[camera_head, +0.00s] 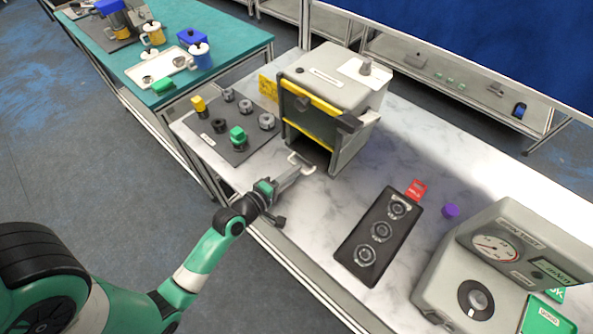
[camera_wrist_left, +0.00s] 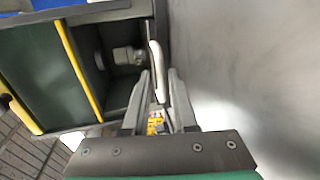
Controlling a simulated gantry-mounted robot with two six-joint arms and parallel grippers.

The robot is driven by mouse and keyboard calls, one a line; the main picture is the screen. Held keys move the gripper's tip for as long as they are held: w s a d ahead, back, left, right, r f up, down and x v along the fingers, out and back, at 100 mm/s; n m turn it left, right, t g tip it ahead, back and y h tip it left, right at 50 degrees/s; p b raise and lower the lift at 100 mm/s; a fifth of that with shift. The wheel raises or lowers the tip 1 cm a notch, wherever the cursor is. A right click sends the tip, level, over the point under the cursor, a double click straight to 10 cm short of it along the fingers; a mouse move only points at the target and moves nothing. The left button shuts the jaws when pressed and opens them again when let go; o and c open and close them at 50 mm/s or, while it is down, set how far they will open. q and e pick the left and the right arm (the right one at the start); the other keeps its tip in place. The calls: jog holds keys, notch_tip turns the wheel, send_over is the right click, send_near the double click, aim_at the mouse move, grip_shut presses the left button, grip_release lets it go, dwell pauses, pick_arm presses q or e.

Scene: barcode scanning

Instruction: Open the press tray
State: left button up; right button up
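The press (camera_head: 330,105) is a pale grey box with a dark front opening and yellow edging, standing on the marble-topped bench. A pale tray handle (camera_head: 300,163) sticks out low at its front; it also shows in the left wrist view as a light bar (camera_wrist_left: 157,72). My left gripper (camera_head: 290,181) is at the handle. In the left wrist view its two fingers (camera_wrist_left: 159,88) are apart, with the bar between them and some gap beside it. The tray itself is mostly hidden inside the press. My right gripper is not in view.
A dark board with several round parts (camera_head: 240,158) lies left of the press. A black three-dial panel (camera_head: 366,252), a red tag (camera_head: 416,189), a purple cap (camera_head: 450,211) and a grey gauge box (camera_head: 500,270) are to the right. Bench surface before the press is clear.

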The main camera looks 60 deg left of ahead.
pick_arm(q)
jog(key=shift+x, duration=0.8)
jog(key=shift+c, duration=0.2)
grip_shut()
dwell(0.7)
